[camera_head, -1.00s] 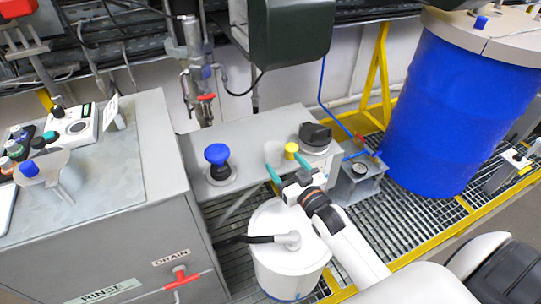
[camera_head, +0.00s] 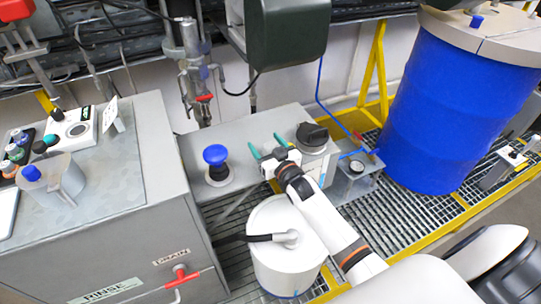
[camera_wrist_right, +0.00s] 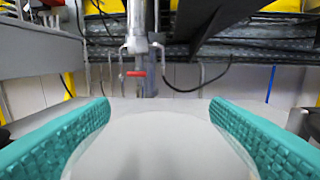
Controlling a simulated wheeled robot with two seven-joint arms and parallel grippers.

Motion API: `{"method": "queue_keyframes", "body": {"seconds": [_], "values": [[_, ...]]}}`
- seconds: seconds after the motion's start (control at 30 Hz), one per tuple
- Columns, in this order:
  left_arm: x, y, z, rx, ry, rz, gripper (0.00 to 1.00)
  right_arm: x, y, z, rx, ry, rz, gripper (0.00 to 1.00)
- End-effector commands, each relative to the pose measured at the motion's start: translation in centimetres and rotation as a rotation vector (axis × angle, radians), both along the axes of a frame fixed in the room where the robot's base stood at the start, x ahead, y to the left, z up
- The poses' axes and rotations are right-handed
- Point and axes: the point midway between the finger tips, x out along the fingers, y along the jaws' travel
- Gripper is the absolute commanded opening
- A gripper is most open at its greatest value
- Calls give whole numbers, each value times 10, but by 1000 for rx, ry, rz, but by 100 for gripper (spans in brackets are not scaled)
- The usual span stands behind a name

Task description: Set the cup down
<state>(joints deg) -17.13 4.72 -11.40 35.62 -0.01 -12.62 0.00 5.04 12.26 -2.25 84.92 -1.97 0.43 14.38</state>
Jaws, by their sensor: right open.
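My right gripper (camera_head: 266,147) is over the grey shelf (camera_head: 190,150), its two teal fingers apart. In the right wrist view, the fingers (camera_wrist_right: 158,125) stand wide on either side of a pale rounded shape, which looks like the cup (camera_wrist_right: 160,152). It fills the lower middle of that view, and its base is hidden. In the head view the cup is hard to tell from the grey shelf between the fingers, so I cannot tell whether it rests on the shelf. My left gripper is not in view.
A blue-topped knob (camera_head: 216,158) stands left of the gripper, and a black-topped fitting (camera_head: 312,137) stands right of it. A white drum (camera_head: 285,262) with a black hose is below the arm. A blue barrel (camera_head: 450,115) stands at right, and a grey cabinet (camera_head: 150,185) at left.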

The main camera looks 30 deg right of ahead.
Motion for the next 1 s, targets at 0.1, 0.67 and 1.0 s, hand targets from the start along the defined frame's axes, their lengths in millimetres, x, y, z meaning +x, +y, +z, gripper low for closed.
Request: {"method": "queue_keyframes", "body": {"seconds": [0.1, 0.67, 1.0], "values": [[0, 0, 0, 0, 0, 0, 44, 0, 0, 0, 0, 0, 0, 65], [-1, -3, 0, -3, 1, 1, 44, 0, 0, 6, -1, -1, 0, 21], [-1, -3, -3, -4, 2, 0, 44, 0, 0, 69, -1, -5, 1, 21]]}}
